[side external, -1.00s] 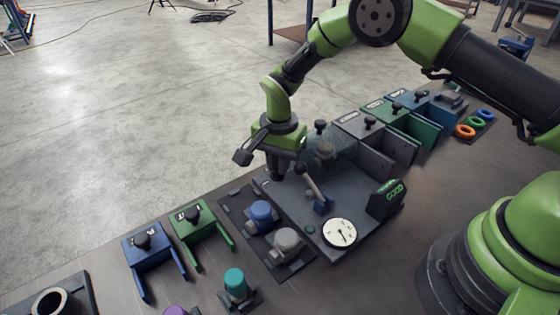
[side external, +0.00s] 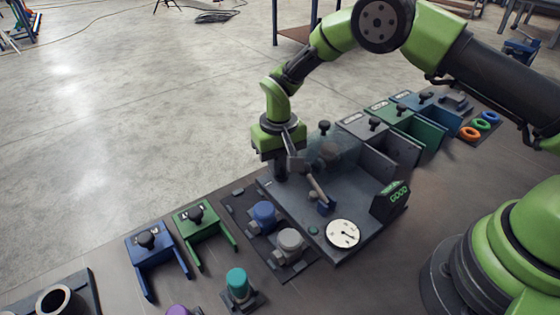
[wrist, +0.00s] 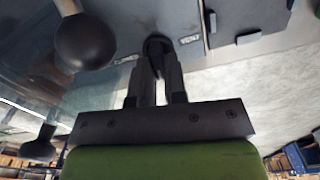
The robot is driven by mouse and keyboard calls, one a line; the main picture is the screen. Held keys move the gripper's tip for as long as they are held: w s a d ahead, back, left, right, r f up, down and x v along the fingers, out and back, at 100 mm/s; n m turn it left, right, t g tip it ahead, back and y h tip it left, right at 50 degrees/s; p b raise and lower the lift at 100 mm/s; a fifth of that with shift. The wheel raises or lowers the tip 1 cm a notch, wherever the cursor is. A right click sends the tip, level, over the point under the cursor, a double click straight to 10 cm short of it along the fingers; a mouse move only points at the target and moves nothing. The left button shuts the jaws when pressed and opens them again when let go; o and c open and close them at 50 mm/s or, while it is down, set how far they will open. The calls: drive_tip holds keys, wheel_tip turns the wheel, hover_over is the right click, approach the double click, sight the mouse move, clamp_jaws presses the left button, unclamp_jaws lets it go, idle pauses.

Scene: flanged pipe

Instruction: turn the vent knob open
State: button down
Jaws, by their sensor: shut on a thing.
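The vent knob (wrist: 157,43) is a small dark round knob at the top centre of the wrist view, beside a VENT label (wrist: 190,39). My gripper (wrist: 156,68) is shut on it, with one finger on each side. The fingers hide part of the knob. In the side external view my gripper (side external: 281,177) points down at the far left part of the grey panel (side external: 352,205), and the knob is hidden there. The dial gauge (side external: 343,233) and the sign reading GOOD (side external: 391,198) are at the panel's near right.
A lever (side external: 318,189) stands close to my gripper; its black ball end (wrist: 84,42) shows in the wrist view. A clear shield (side external: 334,150) stands behind. Blue and grey valve-like parts (side external: 264,214) sit left of the panel. Bare floor lies beyond the bench.

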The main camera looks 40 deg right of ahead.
drive_tip(key=shift+a+n, duration=0.1)
drive_tip(key=shift+n, duration=0.9)
drive_tip(key=c, duration=1.2)
unclamp_jaws()
drive_tip(key=shift+o, duration=0.2)
drive_tip(key=shift+r, duration=0.1)
wheel_tip(320, 180, up, 10)
